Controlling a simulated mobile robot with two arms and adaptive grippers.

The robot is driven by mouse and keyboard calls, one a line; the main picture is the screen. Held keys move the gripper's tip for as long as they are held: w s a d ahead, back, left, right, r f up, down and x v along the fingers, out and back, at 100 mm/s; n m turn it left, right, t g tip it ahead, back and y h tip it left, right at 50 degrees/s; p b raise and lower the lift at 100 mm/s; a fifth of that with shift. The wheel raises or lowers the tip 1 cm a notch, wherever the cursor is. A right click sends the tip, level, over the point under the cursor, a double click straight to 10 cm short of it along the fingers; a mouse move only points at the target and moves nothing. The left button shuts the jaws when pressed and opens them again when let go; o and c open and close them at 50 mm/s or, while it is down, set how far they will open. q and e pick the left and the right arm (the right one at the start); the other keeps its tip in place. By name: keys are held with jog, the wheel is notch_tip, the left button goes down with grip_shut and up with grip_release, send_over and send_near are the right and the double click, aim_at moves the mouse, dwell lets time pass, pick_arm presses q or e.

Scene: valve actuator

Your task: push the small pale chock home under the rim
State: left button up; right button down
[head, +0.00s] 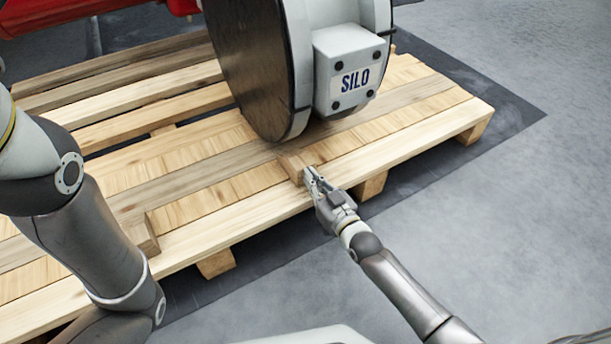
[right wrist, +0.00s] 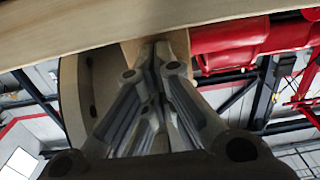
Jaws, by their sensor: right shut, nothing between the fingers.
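The small pale chock (head: 291,163) lies on the pallet (head: 442,126), just in front of the bottom of the big round valve body's rim (head: 299,124). I cannot tell whether its far end touches the rim. My right gripper (head: 309,173) is shut and empty, with its fingertips at the chock's near end. In the right wrist view the closed fingertips (right wrist: 157,45) meet the chock (right wrist: 131,50), which is partly hidden behind them. The rim (right wrist: 74,92) shows there at the left. My left arm shows at the left of the head view, but its gripper is out of view.
A second, browner wooden block (head: 143,236) lies on the pallet's near edge at the left. A grey box marked SILO (head: 352,70) sticks out of the valve body above the chock. Red equipment (head: 75,14) stands behind. The grey floor (head: 520,210) at right is clear.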

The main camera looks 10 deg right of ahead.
aim_at(302, 166)
jog(key=shift+b+x, duration=1.3)
jog(key=shift+x, duration=2)
jog(key=shift+s+d+p, duration=0.3)
jog(key=shift+s+p, duration=0.35)
jog(key=shift+p, duration=0.1)
jog(key=shift+p+v, duration=1.2)
jog(key=shift+v, duration=0.45)
jog(key=shift+p+v, duration=1.3)
jog(key=shift+v, duration=0.7)
jog(key=shift+s+d, duration=0.2)
jog(key=shift+s, duration=0.4)
jog(key=shift+r, duration=0.1)
